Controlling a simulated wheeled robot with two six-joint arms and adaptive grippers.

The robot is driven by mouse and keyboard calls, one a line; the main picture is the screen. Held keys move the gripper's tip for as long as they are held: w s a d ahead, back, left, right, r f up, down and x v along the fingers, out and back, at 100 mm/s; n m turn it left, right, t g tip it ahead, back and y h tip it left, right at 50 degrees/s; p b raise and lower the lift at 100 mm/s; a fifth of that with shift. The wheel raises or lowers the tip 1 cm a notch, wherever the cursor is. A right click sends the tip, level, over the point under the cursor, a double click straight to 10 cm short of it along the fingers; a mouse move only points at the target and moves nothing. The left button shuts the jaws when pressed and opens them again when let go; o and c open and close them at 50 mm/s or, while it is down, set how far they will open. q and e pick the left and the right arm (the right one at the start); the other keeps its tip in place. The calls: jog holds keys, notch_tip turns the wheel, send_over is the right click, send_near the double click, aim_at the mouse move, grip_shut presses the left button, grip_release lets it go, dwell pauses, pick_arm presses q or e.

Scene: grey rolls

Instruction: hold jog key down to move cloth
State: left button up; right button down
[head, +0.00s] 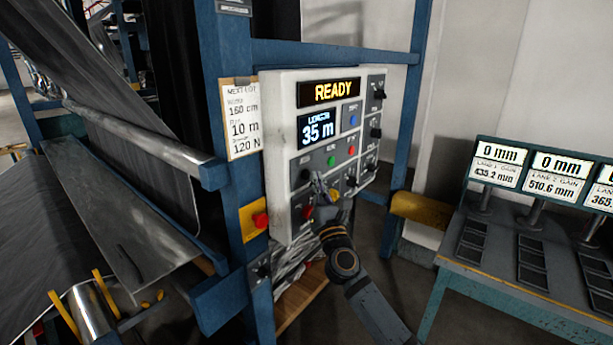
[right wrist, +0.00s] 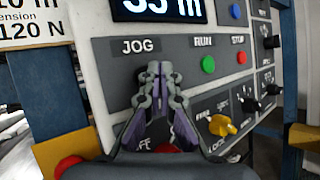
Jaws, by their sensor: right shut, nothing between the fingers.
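The control panel (head: 283,140) stands upright on a blue frame; its upper display (head: 330,93) reads READY and its length display (head: 318,129) reads 35 m. A dark round key (head: 305,174), apparently the jog key, shows just left of my right fingertips in the head view. My right gripper (head: 319,178) is shut and empty in front of the panel. In the right wrist view its fingertips (right wrist: 154,68) lie just below the JOG label (right wrist: 140,46) and hide the key; contact cannot be told. Dark grey cloth (head: 140,150) hangs at the left. My left gripper is out of view.
Green (right wrist: 208,64) and red (right wrist: 241,57) buttons sit right of the fingers, with a yellow selector (right wrist: 222,125) lower. A red knob (head: 260,220) on yellow is at the panel's lower left. A paper note (head: 241,118) hangs beside it. A table with displays (head: 497,165) stands right.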

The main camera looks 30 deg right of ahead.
jog(key=shift+w, duration=0.1)
dwell(0.7)
jog(key=shift+w+a, duration=0.15)
jog(key=shift+w, duration=0.15)
jog(key=shift+w+a, duration=0.15)
jog(key=shift+w, duration=0.2)
dwell(6.6)
